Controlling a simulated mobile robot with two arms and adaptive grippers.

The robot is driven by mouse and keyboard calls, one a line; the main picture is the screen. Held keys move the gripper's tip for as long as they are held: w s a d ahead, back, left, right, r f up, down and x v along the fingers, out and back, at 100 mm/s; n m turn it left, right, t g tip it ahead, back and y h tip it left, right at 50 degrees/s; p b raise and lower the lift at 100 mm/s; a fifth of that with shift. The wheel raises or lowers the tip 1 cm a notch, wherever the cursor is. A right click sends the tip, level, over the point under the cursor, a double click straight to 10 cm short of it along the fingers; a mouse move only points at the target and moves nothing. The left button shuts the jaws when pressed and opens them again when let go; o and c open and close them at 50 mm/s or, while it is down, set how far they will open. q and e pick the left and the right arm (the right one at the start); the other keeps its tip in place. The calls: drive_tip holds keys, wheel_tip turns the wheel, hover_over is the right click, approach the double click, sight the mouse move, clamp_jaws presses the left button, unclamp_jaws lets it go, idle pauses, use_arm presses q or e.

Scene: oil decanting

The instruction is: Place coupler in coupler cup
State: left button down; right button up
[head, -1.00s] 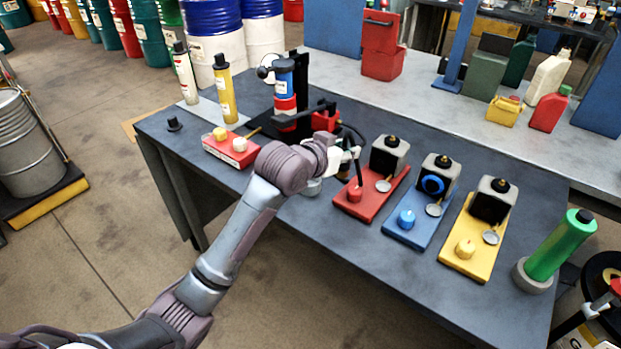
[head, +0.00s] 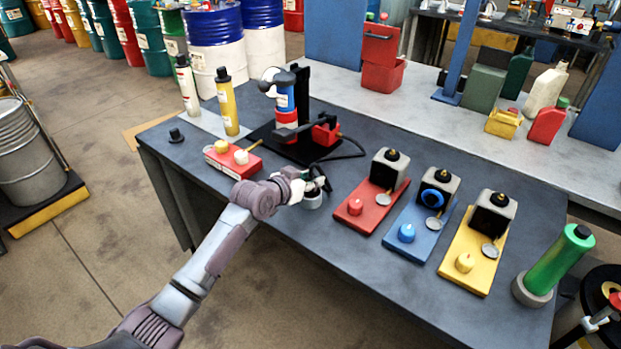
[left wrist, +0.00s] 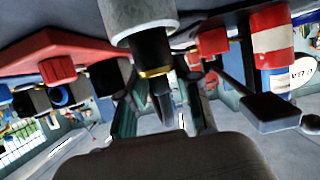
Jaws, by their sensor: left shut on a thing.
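My left gripper (head: 312,186) is at the front edge of the dark bench, right over a small light-grey cup (head: 312,201). In the left wrist view, which shows the bench at the top, its fingers (left wrist: 165,105) are shut on a black coupler with a brass ring (left wrist: 152,57). The coupler's far end meets the mouth of the grey cup (left wrist: 143,22) and lines up with it. How deep it sits inside is hidden. In the head view the gripper mostly hides the coupler. My right gripper is not in view.
A pump stand with a blue and red cylinder (head: 286,102) and a black hose (head: 350,150) is behind the gripper. Red (head: 352,217), blue (head: 393,239) and yellow (head: 462,275) boards stand to the right.

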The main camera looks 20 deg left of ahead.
use_arm(q)
drive_tip(key=c, duration=0.8)
unclamp_jaws()
drive_tip(key=shift+f, duration=0.1)
drive_tip(key=v, duration=1.2)
drive_tip(key=shift+b, duration=0.3)
